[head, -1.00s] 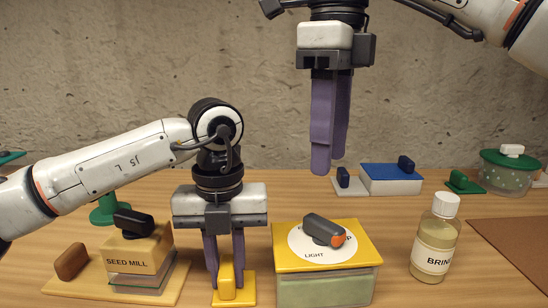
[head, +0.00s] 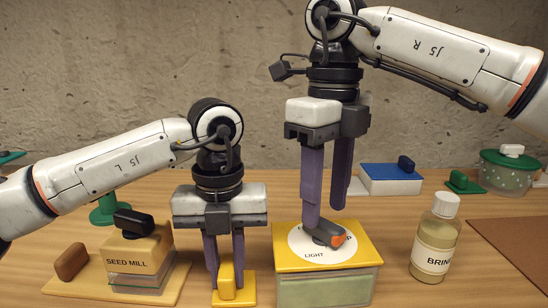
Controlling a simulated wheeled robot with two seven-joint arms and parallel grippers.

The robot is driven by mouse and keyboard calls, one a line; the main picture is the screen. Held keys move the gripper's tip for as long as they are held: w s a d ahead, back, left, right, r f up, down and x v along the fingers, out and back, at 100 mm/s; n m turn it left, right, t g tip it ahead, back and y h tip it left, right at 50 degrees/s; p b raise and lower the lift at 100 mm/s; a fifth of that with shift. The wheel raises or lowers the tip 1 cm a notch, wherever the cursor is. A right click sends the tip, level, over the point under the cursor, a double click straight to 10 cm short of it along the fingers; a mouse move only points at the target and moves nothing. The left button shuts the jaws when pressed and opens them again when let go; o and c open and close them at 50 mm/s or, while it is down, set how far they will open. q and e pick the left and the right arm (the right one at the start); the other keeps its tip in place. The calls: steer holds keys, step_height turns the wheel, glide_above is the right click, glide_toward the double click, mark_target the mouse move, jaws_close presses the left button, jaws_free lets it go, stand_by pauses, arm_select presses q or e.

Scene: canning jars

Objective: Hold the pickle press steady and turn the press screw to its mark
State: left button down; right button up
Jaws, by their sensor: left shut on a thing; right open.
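The pickle press (head: 326,290) is a pale green box with a yellow lid at front centre. On its lid is a white dial (head: 308,243) reading "LIGHT", its other word partly hidden. The dark grey press screw knob (head: 328,233), with an orange end, sits on the dial, its orange end toward the right. A yellow upright handle (head: 227,283) on a yellow base stands left of the box; my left gripper (head: 226,284) is shut on it. My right gripper (head: 326,217) is open, pointing down over the dial, its fingertips at the knob. I cannot tell whether they touch it.
A seed mill (head: 140,258) on a wooden board stands left of my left gripper. A brine bottle (head: 436,240) stands right of the press, near a brown mat (head: 520,240). A blue-topped box (head: 390,178) and a green-lidded jar (head: 507,175) are at the back right.

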mark_target(323, 222)
steer(key=shift+f, duration=1.65)
jaws_close()
steer(key=n, duration=0.4)
steer(key=shift+n, duration=0.3)
steer(key=n, duration=0.4)
steer(key=shift+n, duration=0.3)
steer(key=shift+n, duration=0.5)
jaws_free()
